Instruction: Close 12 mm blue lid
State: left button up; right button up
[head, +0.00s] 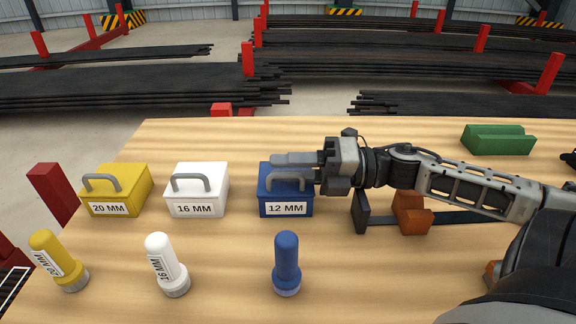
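The blue box (287,198) labelled 12 MM stands on the wooden table, right of the white box. Its blue lid looks level and down on the box, but my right gripper hides part of the top. A grey handle shows at the lid's front. My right gripper (294,163) reaches in from the right, its fingers pointing left over the lid at the handle. I cannot tell whether the fingers touch the lid or handle, or how far apart they are. My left gripper is not in view.
A white 16 MM box (197,192) and a yellow 20 MM box (116,188) stand to the left, lids down. Blue (287,262), white (166,262) and yellow (57,258) cylinders stand in front. An orange block (411,214) and a green block (498,140) are right.

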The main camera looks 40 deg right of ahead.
aim_at(287, 188)
jog(key=shift+s+a, duration=0.2)
